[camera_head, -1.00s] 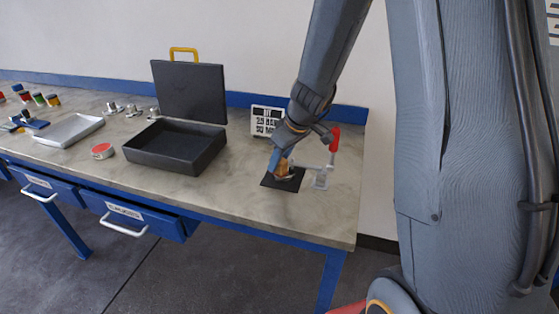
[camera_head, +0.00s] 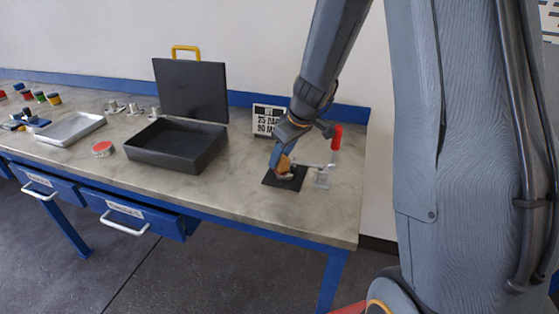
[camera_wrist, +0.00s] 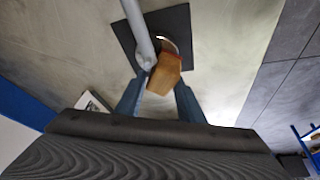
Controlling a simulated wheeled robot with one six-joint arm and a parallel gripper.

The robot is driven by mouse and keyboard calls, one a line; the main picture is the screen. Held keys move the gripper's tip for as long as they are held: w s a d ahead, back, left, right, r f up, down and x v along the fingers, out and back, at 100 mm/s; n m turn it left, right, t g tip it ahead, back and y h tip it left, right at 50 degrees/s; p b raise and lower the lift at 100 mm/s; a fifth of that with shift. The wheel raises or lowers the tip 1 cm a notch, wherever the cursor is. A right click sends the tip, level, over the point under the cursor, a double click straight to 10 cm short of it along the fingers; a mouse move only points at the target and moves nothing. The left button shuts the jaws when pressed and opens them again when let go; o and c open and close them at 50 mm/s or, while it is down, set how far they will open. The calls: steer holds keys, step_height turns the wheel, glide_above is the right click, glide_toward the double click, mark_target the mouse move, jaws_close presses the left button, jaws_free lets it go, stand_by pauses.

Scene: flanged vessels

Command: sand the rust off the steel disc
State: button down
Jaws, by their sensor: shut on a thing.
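My gripper (camera_head: 279,160) is over the black mat (camera_head: 288,184) near the right end of the bench. It is shut on a tan-brown sanding block (camera_head: 285,163), which also shows between the fingers in the wrist view (camera_wrist: 164,73). The steel disc lies on the mat beneath the block and is mostly hidden; a bright curved part of it (camera_wrist: 174,40) shows past the block in the wrist view. I cannot tell how much rust is on it. A toggle clamp with a red handle (camera_head: 336,138) stands right of the mat, and its grey arm (camera_wrist: 138,30) reaches over the disc.
An open black case (camera_head: 162,158) stands left of the mat. A white sign (camera_head: 266,119) stands behind. A red-topped tin (camera_head: 102,148), a metal tray (camera_head: 70,129) and several small fittings are farther left. The bench front between case and mat is clear.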

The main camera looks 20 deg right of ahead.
steer(key=c, duration=2.5)
jaws_free()
steer(key=shift+w+d, duration=0.75)
steer(key=shift+d, duration=0.1)
steer(key=shift+o, duration=0.2)
steer(key=shift+a+b, duration=0.15)
steer(key=shift+b, duration=0.25)
steer(key=shift+s, duration=0.25)
steer(key=shift+s+a+b, duration=0.15)
steer(key=shift+s+b, duration=0.2)
steer(key=shift+s, duration=0.25)
steer(key=shift+s+a+b, duration=0.15)
steer(key=shift+s+b, duration=0.15)
steer(key=shift+s, duration=0.25)
jaws_close()
steer(key=shift+s+a+r, duration=0.15)
steer(key=shift+a, duration=0.35)
steer(key=shift+a+r, duration=0.1)
steer(key=shift+r+p, duration=1.85)
steer(key=shift+r, duration=1.05)
